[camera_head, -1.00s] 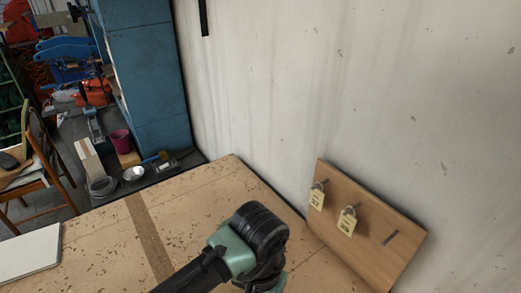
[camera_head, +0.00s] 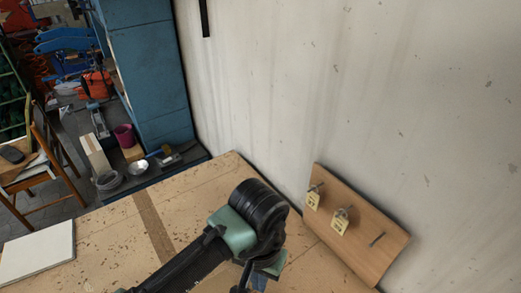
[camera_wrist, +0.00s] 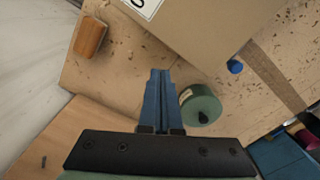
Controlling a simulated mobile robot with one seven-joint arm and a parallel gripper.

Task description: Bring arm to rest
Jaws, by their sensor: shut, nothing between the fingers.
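My gripper (camera_wrist: 158,76) is shut and empty in the wrist view, its blue fingers together above the wooden bench top (camera_wrist: 125,60). A green round roll (camera_wrist: 201,103) lies just right of the fingers in that view. In the head view, my arm reaches over the bench (camera_head: 110,232) from the bottom edge, with its dark rounded joint near the bench's right side. The gripper is mostly hidden there below the arm; only a small blue part shows at the bottom edge.
A wooden board (camera_head: 375,220) with two tagged hooks leans against the pale wall (camera_head: 350,90). The wrist view shows a cardboard box (camera_wrist: 215,25), a small blue cap (camera_wrist: 235,67) and a brown wooden block (camera_wrist: 90,37). A white panel (camera_head: 38,252) lies at the bench's left.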

